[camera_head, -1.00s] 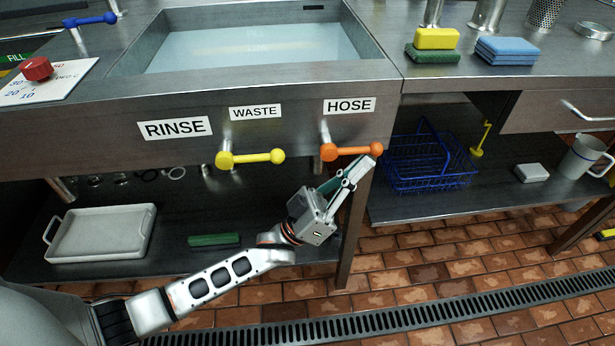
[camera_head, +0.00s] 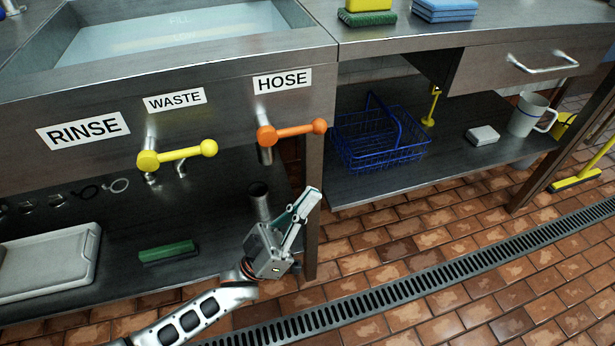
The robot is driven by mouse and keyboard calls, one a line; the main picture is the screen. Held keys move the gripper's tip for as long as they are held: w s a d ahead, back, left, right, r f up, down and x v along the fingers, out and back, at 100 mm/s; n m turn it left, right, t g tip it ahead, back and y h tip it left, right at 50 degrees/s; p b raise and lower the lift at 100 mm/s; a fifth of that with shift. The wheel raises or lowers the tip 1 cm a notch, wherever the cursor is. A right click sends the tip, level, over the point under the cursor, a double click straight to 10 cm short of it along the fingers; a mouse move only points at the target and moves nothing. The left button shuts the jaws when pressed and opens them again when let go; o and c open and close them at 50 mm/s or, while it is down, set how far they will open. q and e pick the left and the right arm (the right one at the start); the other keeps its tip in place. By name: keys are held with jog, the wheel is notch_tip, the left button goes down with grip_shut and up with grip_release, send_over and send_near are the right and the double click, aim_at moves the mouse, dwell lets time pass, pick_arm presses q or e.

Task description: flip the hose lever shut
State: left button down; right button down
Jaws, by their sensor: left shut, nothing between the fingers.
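The orange hose lever (camera_head: 292,131) is on the sink front under the HOSE label (camera_head: 282,81). It points to the right and tilts slightly up, with its round knob at the right end. My left gripper (camera_head: 312,194) is below the lever's knob in the picture, apart from it. Its fingers are shut and empty, pointing up and to the right. My right gripper is not in view.
The yellow waste lever (camera_head: 178,154) is left of the hose lever and also points right. A blue wire basket (camera_head: 380,140) stands on the shelf to the right. A green brush (camera_head: 167,251) and a pale tray (camera_head: 45,262) lie on the lower shelf.

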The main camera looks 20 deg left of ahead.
pick_arm(q)
jog(key=shift+s+d+f, duration=0.1)
jog(key=shift+s+f, duration=0.1)
jog(key=shift+f, duration=0.95)
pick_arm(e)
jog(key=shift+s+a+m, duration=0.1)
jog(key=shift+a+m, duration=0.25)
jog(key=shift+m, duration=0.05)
